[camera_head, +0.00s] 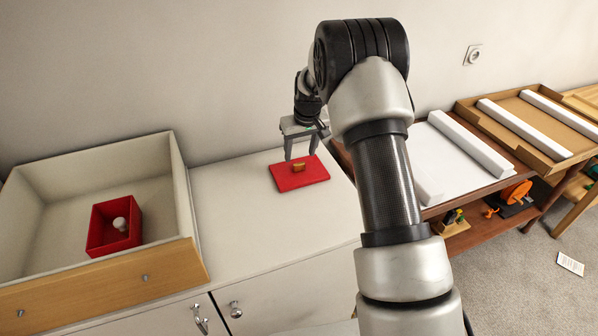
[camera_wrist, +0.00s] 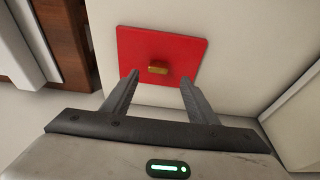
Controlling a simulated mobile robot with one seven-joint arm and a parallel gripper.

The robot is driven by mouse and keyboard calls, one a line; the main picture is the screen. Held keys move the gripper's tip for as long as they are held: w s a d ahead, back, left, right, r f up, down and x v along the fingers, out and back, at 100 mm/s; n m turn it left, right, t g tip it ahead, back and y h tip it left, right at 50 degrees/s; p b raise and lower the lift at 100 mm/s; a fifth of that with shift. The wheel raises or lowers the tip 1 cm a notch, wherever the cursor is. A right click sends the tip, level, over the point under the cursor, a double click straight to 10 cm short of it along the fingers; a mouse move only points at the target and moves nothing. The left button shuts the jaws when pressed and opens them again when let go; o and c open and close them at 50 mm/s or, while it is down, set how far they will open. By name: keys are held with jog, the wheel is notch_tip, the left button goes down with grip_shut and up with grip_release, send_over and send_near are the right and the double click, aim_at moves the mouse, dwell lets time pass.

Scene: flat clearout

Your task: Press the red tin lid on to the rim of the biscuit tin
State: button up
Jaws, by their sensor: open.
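The red tin lid (camera_head: 302,180) is a flat red plate with a small brass-coloured knob (camera_head: 298,167) in its middle. It lies on the white cabinet top; it also shows in the wrist view (camera_wrist: 185,55). The biscuit tin (camera_head: 97,225) looks to be the open red box in the drawer at the left, with a small white object (camera_head: 120,226) inside. My gripper (camera_head: 300,157) is open and empty above the lid, close to the knob. In the wrist view my fingers (camera_wrist: 157,80) point toward the lid, with the knob seen between and beyond their tips.
The open drawer box (camera_head: 190,215) with a wooden front stands left of the bare cabinet top (camera_head: 235,225). At the right are a shelf unit with white bars (camera_head: 465,140) and a cardboard tray (camera_head: 560,155). A white wall closes off the back.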

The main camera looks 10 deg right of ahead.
aim_at(299, 164)
jog(key=x, duration=0.6)
jog(key=shift+d+f, duration=0.2)
jog(key=c, duration=1.2)
jog(key=shift+o, duration=0.2)
jog(key=shift+r, duration=0.1)
